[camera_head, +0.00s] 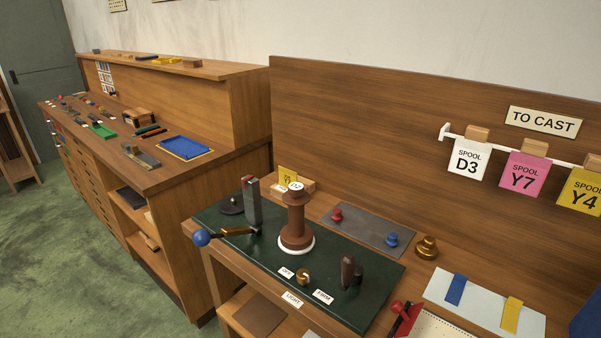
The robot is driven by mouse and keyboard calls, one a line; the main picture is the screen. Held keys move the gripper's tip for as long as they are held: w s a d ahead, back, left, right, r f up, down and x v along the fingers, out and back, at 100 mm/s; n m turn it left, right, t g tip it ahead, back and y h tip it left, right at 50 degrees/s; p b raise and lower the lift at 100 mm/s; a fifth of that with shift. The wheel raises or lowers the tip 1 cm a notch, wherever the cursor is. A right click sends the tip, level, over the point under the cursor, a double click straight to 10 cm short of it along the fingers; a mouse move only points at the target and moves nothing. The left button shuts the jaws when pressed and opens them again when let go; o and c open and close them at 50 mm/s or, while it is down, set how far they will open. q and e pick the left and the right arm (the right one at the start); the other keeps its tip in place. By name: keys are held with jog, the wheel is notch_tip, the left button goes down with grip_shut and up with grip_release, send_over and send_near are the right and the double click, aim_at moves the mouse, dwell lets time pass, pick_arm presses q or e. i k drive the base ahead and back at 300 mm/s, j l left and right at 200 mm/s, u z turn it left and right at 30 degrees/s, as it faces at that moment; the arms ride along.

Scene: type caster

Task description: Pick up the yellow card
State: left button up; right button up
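A yellow card (583,190) reading "SPOOL Y4" hangs at the far right from a white rail on the wooden back panel. Its right edge is cut off by the picture's edge. A smaller yellow card (287,174) stands in a small wooden holder (305,187) behind the brown spool (296,225), which is close in front of it. Its print is too small to read. Neither of my grippers is in view.
A white "SPOOL D3" card (467,161) and a pink "SPOOL Y7" card (523,174) hang left of the yellow one. Below are a brass knob (427,247) and a pale board (477,313) with blue and yellow strips. A blue-knobbed lever (202,238) juts out left.

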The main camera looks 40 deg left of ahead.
aim_at(287, 177)
jog(key=j+z, duration=0.2)
jog(key=j, duration=0.25)
jog(key=j+z, duration=0.15)
jog(key=j, duration=0.3)
jog(key=j+z, duration=0.2)
jog(key=j, duration=0.25)
jog(key=j+z, duration=0.15)
jog(key=j, duration=0.25)
jog(key=k+j+z, duration=0.2)
jog(key=j, duration=0.25)
jog(key=j+z, duration=0.15)
jog(key=j, duration=0.25)
jog(key=k+j+z, duration=0.2)
jog(key=j, duration=0.2)
jog(key=k+j+z, duration=0.15)
jog(key=j, duration=0.25)
